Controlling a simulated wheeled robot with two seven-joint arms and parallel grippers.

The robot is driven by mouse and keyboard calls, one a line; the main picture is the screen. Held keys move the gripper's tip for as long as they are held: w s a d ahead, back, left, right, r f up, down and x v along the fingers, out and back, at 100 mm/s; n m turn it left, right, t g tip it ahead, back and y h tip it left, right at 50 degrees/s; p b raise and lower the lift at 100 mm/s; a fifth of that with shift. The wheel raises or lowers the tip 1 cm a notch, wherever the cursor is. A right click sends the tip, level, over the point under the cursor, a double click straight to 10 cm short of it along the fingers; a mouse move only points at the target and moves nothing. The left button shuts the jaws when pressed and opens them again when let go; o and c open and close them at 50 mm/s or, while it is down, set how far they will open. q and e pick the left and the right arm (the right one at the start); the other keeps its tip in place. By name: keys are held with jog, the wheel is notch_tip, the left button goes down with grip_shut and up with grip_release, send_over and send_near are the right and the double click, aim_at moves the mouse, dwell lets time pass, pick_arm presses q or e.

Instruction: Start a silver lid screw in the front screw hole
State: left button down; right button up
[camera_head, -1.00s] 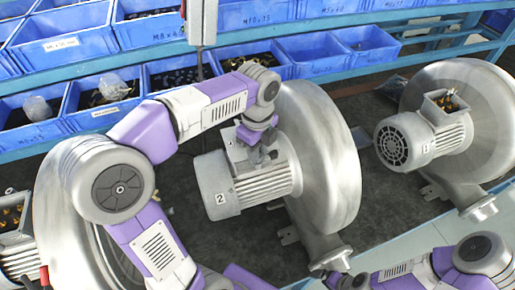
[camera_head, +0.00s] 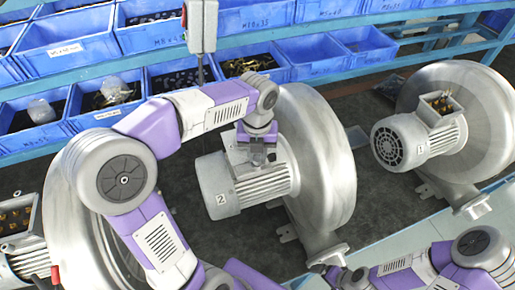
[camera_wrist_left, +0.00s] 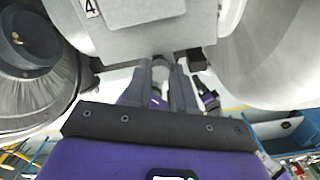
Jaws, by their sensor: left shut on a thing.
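The blower marked 2 (camera_head: 325,165) stands mid-bench with its grey ribbed motor (camera_head: 262,187). The terminal box (camera_head: 235,150) on top of the motor looks covered, but its front screw hole is hidden. My left gripper (camera_head: 258,158) points down at the box from above, its fingertips close to the top. In the left wrist view the two grey fingers (camera_wrist_left: 168,78) are close together, near a flat grey box. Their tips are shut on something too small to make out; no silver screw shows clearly. My right arm enters at the lower right, its gripper out of view.
A blower with an open terminal box (camera_head: 440,107) stands at right, another open box (camera_head: 14,218) at far left. Blue bins (camera_head: 258,70) with small parts line the back. A grey control box (camera_head: 202,25) hangs above them. Dark bench mat lies between.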

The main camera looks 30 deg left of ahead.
pick_arm(q)
jog(key=m+p, duration=0.1)
jog(key=m, duration=0.3)
jog(key=shift+s+r+p, duration=0.1)
jog(key=shift+p, duration=0.25)
jog(key=shift+a+m, duration=0.1)
jog(key=shift+m, duration=1.2)
jog(key=c, duration=1.3)
grip_release()
jog(key=shift+o, duration=0.3)
jog(key=shift+s+a, duration=0.1)
